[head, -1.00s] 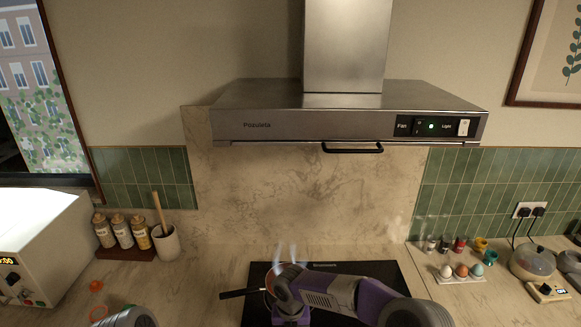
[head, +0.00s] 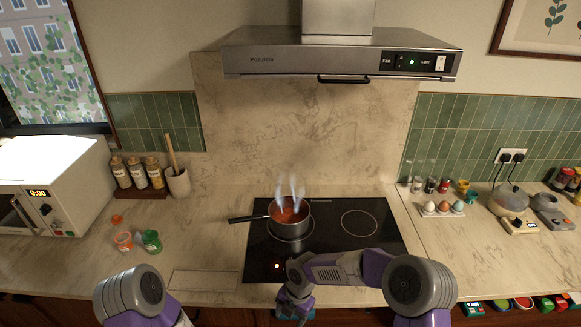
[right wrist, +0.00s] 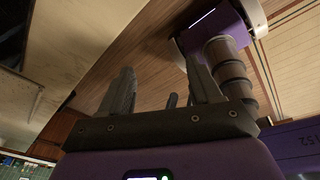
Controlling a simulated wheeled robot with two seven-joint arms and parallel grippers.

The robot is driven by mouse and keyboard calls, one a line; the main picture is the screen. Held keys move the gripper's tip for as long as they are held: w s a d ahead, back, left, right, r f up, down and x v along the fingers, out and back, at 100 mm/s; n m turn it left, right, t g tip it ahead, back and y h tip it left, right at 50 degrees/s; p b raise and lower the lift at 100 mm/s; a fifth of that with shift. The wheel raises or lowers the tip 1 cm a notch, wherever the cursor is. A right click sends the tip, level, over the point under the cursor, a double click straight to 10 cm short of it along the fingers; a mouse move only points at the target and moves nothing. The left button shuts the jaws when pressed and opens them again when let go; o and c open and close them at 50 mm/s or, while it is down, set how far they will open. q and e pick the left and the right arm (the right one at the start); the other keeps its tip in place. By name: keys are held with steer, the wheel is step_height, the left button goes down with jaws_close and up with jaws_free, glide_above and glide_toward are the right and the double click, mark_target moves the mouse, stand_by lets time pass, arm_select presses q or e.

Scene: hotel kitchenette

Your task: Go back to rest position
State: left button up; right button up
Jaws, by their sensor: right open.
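My right arm reaches in from the lower right of the head view and bends down in front of the hob's front edge. Its wrist is near the bottom edge, and its fingers are not clear there. In the right wrist view, my right gripper (right wrist: 162,90) has its two fingers wide apart with nothing between them. My left arm shows at the lower left of the head view as a grey and purple joint. Its gripper is out of the picture.
A steaming saucepan (head: 288,216) with red contents stands on the black hob (head: 385,236). The range hood (head: 340,52) hangs above. Eggs in a holder (head: 441,210) stand right, spice jars (head: 137,173) and a microwave (head: 50,190) left. Counter in front of the hob is narrow.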

arm_select(q)
step_height(320, 180, down, 7)
steer(key=b, duration=0.6)
steer(key=shift+s+r, duration=0.2)
steer(key=shift+s, duration=0.15)
arm_select(e)
steer(key=s+d+f+m+y, duration=0.1)
steer(key=s+d+f+m, duration=0.4)
steer(key=s+f+m, duration=0.4)
steer(key=s+d+f+m+t+y, duration=0.1)
steer(key=s+d+f+m, duration=0.3)
steer(key=s+f+m, duration=0.6)
steer(key=m, duration=1.3)
steer(key=shift+d+t, duration=0.3)
steer(key=shift+d, duration=0.05)
arm_select(q)
steer(key=shift+c, duration=0.3)
arm_select(e)
steer(key=shift+s+f, duration=0.1)
steer(key=shift+c, duration=0.3)
